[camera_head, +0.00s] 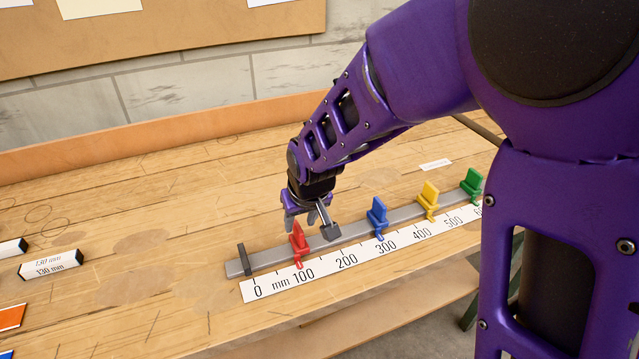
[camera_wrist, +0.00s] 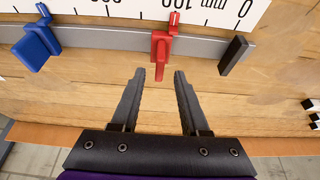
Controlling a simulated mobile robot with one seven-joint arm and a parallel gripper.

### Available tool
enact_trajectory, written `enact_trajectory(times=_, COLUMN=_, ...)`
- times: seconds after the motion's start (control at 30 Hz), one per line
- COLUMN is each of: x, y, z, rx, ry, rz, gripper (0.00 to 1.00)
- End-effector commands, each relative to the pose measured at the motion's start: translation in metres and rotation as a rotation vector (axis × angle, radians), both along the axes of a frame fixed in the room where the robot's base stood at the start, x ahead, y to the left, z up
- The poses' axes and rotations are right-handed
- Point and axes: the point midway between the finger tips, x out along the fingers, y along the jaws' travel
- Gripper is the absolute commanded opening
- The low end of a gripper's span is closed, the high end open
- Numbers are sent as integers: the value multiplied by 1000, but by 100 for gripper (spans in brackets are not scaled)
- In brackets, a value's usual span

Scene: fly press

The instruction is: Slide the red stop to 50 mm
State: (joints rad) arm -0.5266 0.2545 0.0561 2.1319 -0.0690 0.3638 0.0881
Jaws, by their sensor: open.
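The red stop (camera_head: 298,243) sits on a grey rail (camera_head: 268,259), with its pointer close to the 100 mark of the white scale (camera_head: 340,262). In the wrist view the red stop (camera_wrist: 161,48) is just ahead of my gripper. My gripper (camera_head: 302,222) points down just behind the rail by the red stop. Its two dark fingers (camera_wrist: 157,78) are apart with nothing held. The lower end of the red tab shows in line with the gap between the fingertips; I cannot tell whether the fingers reach its height.
A dark end block (camera_head: 241,259) stands at the rail's zero end. The blue stop (camera_head: 378,217), yellow stop (camera_head: 428,200) and green stop (camera_head: 472,184) sit farther right on the rail. White label blocks (camera_head: 50,264) lie at left. The rail is clear between red stop and end block.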

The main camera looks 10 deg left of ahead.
Motion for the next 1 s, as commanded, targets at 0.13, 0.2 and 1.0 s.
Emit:
enact_trajectory(times=0.13, x=9, y=5, z=-31, rx=-1, ry=1, rz=0, gripper=45)
enact_trajectory(times=0.2, x=12, y=7, z=-38, rx=-1, ry=1, rz=0, gripper=45)
enact_trajectory(times=1.0, x=17, y=11, z=-48, rx=0, ry=0, rz=1, gripper=0)
